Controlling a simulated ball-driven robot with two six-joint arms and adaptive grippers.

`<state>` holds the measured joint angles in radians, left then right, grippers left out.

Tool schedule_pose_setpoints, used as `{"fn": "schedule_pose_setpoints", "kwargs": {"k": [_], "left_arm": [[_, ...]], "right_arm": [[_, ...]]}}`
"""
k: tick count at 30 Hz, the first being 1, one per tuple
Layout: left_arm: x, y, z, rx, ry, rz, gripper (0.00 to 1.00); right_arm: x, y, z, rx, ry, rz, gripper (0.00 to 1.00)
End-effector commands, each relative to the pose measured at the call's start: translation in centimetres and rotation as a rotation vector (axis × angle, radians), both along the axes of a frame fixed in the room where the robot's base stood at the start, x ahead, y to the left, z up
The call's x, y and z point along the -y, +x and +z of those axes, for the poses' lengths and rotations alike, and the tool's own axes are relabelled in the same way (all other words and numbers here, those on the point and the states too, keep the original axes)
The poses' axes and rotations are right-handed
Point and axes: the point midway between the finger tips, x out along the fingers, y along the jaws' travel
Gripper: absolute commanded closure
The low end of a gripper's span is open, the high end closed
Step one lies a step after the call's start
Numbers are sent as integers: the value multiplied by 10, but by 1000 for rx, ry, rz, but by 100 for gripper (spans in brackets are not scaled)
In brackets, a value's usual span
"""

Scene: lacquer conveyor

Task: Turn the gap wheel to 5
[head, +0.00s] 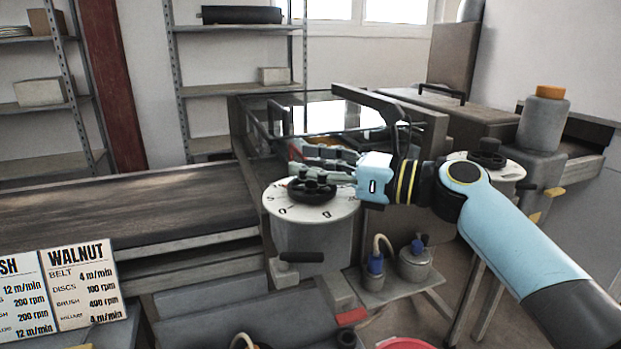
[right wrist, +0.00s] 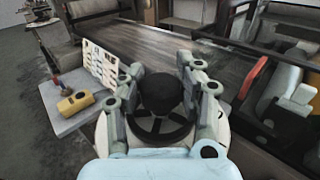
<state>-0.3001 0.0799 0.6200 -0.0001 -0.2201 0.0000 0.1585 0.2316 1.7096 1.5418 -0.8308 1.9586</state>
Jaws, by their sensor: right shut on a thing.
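A black handwheel (head: 312,194) sits on a round white dial (head: 277,205) with dark numerals, on top of a grey housing at the end of the conveyor. Only some numerals show, and I cannot tell which value is set. My right gripper (head: 305,178) comes in from the right and is shut on the wheel. In the right wrist view, the fingers stand on both sides of the wheel's black knob (right wrist: 161,92), with the spoked rim (right wrist: 162,134) below it. My left gripper is in neither view.
A second white dial with a black knob (head: 487,152) stands behind my right arm. A settings card headed WALNUT (head: 83,285) stands at lower left. The wooden conveyor (head: 120,212) runs left. Blue-capped containers (head: 414,262) stand below my forearm.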

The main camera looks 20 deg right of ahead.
Motion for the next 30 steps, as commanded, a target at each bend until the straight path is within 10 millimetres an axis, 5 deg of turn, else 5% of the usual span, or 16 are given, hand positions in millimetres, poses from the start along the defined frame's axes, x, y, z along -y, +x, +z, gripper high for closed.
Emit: {"fn": "schedule_pose_setpoints", "kwargs": {"k": [15, 30], "left_arm": [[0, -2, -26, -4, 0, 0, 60], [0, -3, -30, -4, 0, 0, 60]], "right_arm": [[1, 1, -3, -5, -1, 379, 98], [0, 0, -3, -6, -3, 476, 98]]}}
